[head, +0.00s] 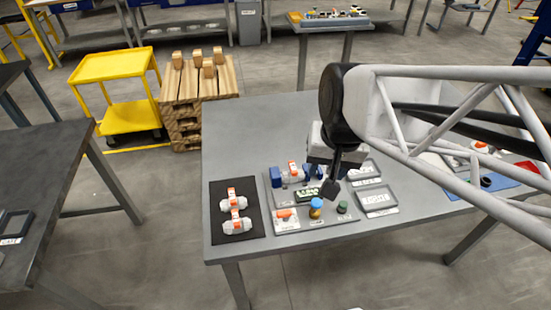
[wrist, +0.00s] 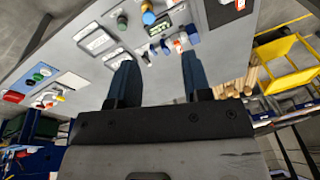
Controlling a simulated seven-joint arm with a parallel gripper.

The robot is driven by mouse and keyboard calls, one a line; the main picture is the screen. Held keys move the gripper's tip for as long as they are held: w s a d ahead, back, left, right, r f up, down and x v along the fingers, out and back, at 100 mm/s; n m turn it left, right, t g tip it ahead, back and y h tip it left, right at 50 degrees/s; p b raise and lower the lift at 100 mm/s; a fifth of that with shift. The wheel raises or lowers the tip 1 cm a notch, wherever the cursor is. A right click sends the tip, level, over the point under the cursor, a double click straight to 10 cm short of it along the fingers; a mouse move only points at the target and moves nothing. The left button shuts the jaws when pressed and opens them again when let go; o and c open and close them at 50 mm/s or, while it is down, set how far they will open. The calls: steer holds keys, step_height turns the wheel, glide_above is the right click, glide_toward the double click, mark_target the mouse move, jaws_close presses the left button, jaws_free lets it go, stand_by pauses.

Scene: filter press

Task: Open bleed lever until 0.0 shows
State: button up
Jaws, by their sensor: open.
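The bleed lever appears to be the orange handle (head: 284,213) on a white plate at the front left of the grey panel. A small display with a green face (head: 306,193) sits behind it; its digits are too small to read. A white filter body with an orange part (head: 292,172) lies between blue jaws (head: 276,177) at the back of the panel. My gripper (head: 337,190) is above the panel's right side, apart from the lever. In the wrist view my gripper (wrist: 157,68) has its fingers wide apart with nothing between them.
A blue-and-yellow knob (head: 316,208) and a green button (head: 342,207) stand right of the lever. Labelled grey trays (head: 377,212) lie further right. A black mat (head: 219,218) with two white-and-orange filters is at left. The table (head: 235,130) is clear at the back left.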

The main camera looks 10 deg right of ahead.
steer(key=w+a+f+m+g+y, duration=0.1)
steer(key=w+f+m+y, duration=0.1)
steer(key=w+f+m, duration=0.55)
steer(key=m+g+y, duration=0.1)
steer(key=m+y, duration=0.1)
steer(key=m, duration=0.5)
glide_toward(287, 211)
steer(key=f, duration=0.1)
steer(key=shift+s+a, duration=0.1)
steer(key=shift+a, duration=0.2)
steer(key=shift+x, duration=3.9)
steer(key=shift+d, duration=0.1)
jaws_close()
